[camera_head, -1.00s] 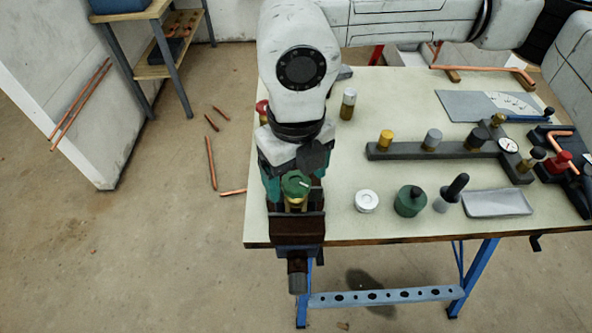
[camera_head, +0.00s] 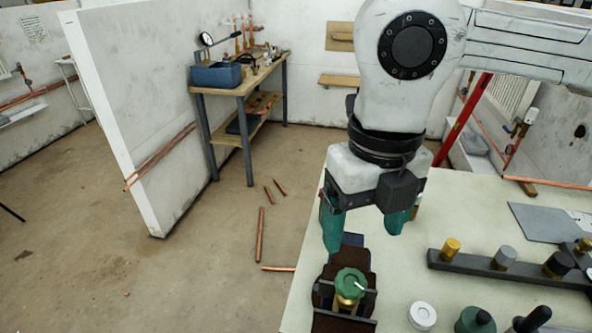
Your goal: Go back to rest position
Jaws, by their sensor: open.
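My gripper (camera_head: 364,232) is open, with its teal fingers pointing down and apart above the left part of the workbench (camera_head: 470,210). It is empty as far as I can see. Just in front of and below it, a green-capped brass valve (camera_head: 350,284) stands in a dark vise (camera_head: 330,322) at the bench's left edge. The fingers appear clear of the green cap. My white arm comes in from the upper right and hides part of the back of the bench.
A dark rack (camera_head: 480,268) with several fittings, a white round piece (camera_head: 423,315) and a green cap (camera_head: 475,321) lie at right. Copper pipes (camera_head: 261,234) lie on the floor. A white partition (camera_head: 135,120) and side table (camera_head: 240,92) stand at left.

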